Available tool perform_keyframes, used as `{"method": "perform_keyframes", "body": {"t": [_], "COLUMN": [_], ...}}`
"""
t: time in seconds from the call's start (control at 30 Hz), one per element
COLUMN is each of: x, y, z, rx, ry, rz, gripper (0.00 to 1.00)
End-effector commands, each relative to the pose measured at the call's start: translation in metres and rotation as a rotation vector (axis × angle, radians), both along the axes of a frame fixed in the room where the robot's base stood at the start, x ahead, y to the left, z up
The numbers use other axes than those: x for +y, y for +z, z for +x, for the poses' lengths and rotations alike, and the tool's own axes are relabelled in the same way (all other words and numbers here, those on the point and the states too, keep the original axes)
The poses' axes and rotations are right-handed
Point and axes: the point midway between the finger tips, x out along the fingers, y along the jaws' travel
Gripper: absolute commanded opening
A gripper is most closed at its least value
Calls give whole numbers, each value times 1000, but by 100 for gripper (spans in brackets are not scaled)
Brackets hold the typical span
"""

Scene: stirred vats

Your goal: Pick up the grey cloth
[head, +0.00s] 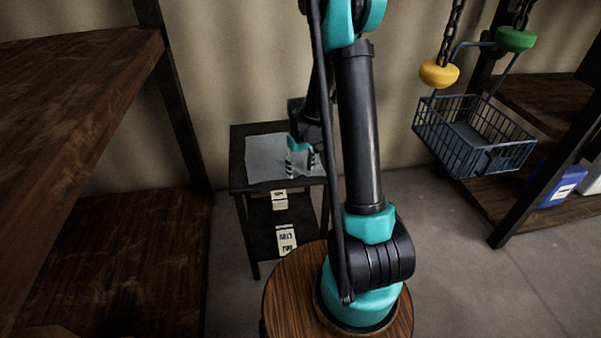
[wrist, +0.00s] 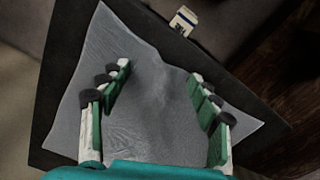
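The grey cloth (head: 264,158) lies spread over the top of a small dark side table (head: 238,181). It also fills much of the wrist view (wrist: 155,110), with a few creases running across it. My gripper (head: 301,168) is over the right part of the cloth in the head view. In the wrist view my gripper (wrist: 160,70) is open, its two fingers wide apart with only cloth visible between and below them. Whether the fingertips touch the cloth I cannot tell. My arm hides part of the table's right side.
White labelled items (head: 286,240) sit on the table's lower shelf. A wooden shelf unit (head: 75,75) stands at left. A blue wire basket (head: 475,135) hangs on chains at right, before another shelf (head: 555,105) with a blue box (head: 563,187). Floor at right is clear.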

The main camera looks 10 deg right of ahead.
Motion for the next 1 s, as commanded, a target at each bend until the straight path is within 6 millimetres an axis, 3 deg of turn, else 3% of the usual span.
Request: {"method": "perform_keyframes", "body": {"t": [0.43,0.53,0.6,0.7,1.0], "x": [0,0,0,0,0], "y": [-1,-1,-1,-1,4], "z": [0,0,0,0,-1], "rx": [0,0,0,0,0], "ry": [0,0,0,0,0], "rz": [0,0,0,0,0], "gripper": [40,29,13,4,1]}}
